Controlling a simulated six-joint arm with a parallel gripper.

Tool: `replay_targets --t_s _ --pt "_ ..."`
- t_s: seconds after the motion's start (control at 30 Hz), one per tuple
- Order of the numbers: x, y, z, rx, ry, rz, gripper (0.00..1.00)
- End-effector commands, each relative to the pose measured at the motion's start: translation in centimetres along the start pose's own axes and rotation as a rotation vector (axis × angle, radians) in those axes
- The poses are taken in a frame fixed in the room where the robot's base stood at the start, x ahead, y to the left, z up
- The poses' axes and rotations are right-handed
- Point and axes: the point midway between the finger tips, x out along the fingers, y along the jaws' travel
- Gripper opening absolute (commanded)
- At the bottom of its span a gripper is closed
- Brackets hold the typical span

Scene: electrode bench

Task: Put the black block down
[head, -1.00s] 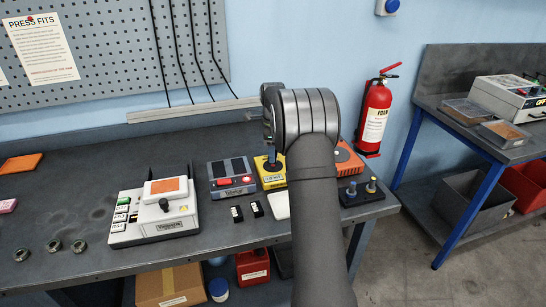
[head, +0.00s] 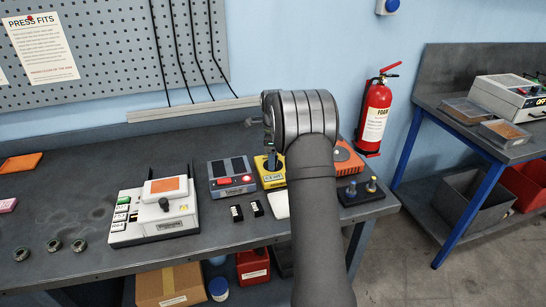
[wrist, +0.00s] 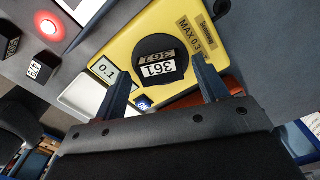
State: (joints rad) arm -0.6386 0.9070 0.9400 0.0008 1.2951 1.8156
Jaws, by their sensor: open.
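A black block (wrist: 156,66) with white and tan "361" labels appears in the wrist view on the dark round pan (wrist: 170,41) of the yellow device (wrist: 140,38). The block's edges blend into the pan. My gripper (wrist: 162,72) is open, with one finger on each side of the block and a visible gap to both. In the head view, the yellow device (head: 262,166) is partly covered by my wrist, and that black block and my fingers are hidden. The device's small display (wrist: 105,72) seems to read 0.1.
Two small black labelled blocks (head: 247,211) stand left of a white tray (head: 282,204). A grey device with a red lit button (head: 233,178), an orange unit (head: 348,160) and a post holder (head: 362,192) crowd around. The bench at left is freer.

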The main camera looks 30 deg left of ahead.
Motion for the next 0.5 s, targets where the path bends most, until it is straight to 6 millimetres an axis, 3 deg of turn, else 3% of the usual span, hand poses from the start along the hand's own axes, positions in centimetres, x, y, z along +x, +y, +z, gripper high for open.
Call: replay_targets --t_s 0.17,0.5 --pt "-2.6 -0.1 0.0 0.0 -0.001 -0.005 0.67" --pt "-9.6 -0.1 0.0 0.001 0.0 -0.004 0.67"
